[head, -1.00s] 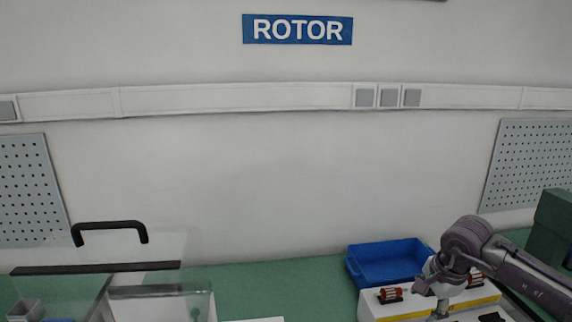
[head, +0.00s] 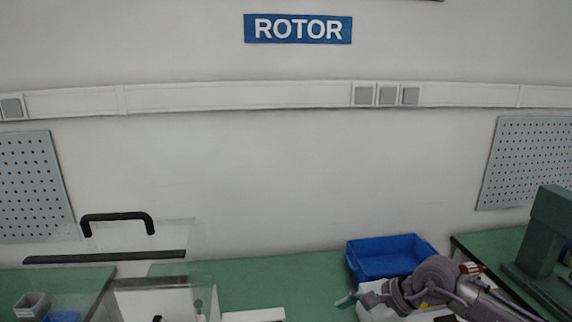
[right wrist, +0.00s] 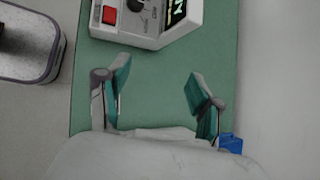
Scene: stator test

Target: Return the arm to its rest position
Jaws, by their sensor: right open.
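My right arm (head: 435,285) comes in from the lower right of the head view and lies low across the white block. Its gripper (head: 345,299) points left, with a teal fingertip showing. In the right wrist view the two teal fingers of the gripper (right wrist: 157,84) stand wide apart with nothing between them, above the green bench top. My left gripper is not in view.
A blue bin (head: 388,258) stands behind my right arm. A copper-coloured rotor (head: 470,267) shows just beyond the arm. A clear cover with a black handle (head: 117,217) stands at left. A white device with a red button (right wrist: 110,15) lies ahead of the fingers.

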